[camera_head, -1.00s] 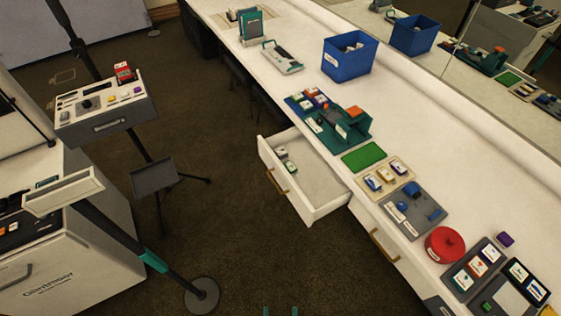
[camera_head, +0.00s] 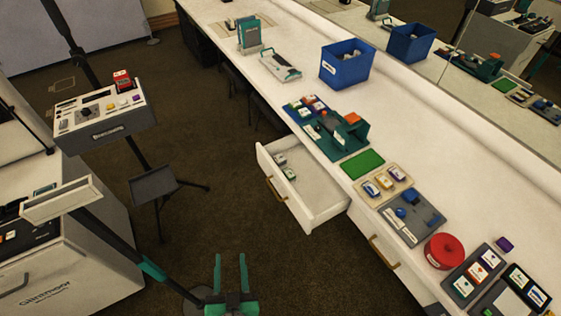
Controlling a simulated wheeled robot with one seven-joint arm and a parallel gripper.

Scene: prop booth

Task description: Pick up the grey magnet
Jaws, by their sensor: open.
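My gripper (camera_head: 231,258) is at the bottom of the head view, its two green fingers spread apart with nothing between them. It is over the brown floor, lower left of the open drawer (camera_head: 318,207). Two small blocks lie inside the drawer at its left end: a greyish one (camera_head: 280,160) and a white and green one (camera_head: 289,174). The greyish one may be the grey magnet, but it is too small to be sure. My gripper is apart from both.
The white counter (camera_head: 450,150) runs diagonally, holding a blue bin (camera_head: 345,64), a green machine (camera_head: 341,134), trays of small blocks and a red round container (camera_head: 444,251). A stand with a control box (camera_head: 105,118) and a small grey tray (camera_head: 154,188) are at left.

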